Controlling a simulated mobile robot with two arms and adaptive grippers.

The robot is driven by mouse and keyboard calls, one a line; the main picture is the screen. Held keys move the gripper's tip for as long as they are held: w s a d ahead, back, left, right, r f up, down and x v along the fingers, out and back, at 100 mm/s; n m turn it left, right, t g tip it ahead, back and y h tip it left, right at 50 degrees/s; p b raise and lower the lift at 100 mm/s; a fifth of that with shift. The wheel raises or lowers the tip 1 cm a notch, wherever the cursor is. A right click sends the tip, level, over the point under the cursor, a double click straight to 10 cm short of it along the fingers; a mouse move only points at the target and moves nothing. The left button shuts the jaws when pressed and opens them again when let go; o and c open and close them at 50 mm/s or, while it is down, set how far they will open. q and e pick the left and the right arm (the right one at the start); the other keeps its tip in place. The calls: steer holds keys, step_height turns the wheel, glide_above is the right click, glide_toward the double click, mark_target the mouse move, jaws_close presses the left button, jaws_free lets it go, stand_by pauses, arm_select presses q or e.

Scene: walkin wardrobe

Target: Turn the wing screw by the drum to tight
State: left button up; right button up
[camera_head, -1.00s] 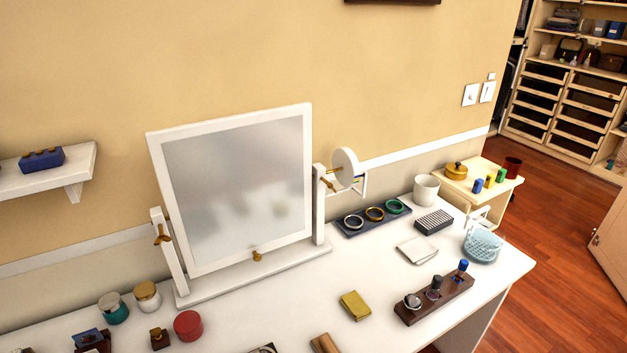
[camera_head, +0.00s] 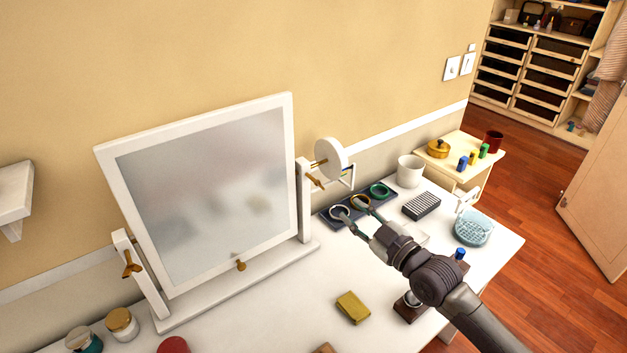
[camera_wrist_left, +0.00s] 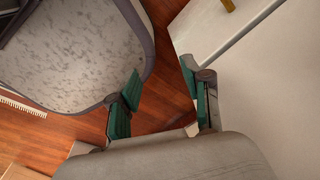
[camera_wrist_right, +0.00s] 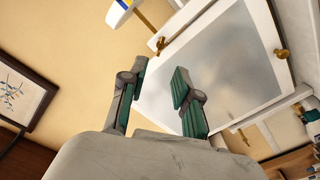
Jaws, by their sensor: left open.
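The brass wing screw (camera_head: 315,183) sits at the top of the mirror stand's right post, just below and left of the white drum (camera_head: 330,158). In the right wrist view the wing screw (camera_wrist_right: 160,44) and drum (camera_wrist_right: 119,13) are at the top, beyond the fingers. My right gripper (camera_head: 355,211) is open and empty, below and right of the wing screw and apart from it, in front of the ring tray. Its fingers also show in the right wrist view (camera_wrist_right: 160,85). My left gripper (camera_wrist_left: 160,78) is open and empty, low beside the white table.
The tilted mirror (camera_head: 205,185) has a second wing screw (camera_head: 131,265) on its left post and a brass knob (camera_head: 240,265) below. A ring tray (camera_head: 330,222), white cup (camera_head: 410,170) and yellow box (camera_head: 352,307) are on the table. The table's middle front is fairly clear.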

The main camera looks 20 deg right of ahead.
mark_target(322, 187)
steer(key=p+x, duration=0.1)
steer(key=x, duration=1)
steer(key=shift+p, duration=0.35)
steer(key=shift+w+a, duration=0.15)
steer(key=shift+w, duration=0.2)
steer(key=shift+w+a, duration=0.2)
steer(key=shift+w, duration=0.2)
arm_select(q)
steer(key=shift+s+d+r, duration=0.15)
steer(key=shift+s+r, duration=0.8)
steer(key=shift+s, duration=0.15)
arm_select(e)
jaws_close()
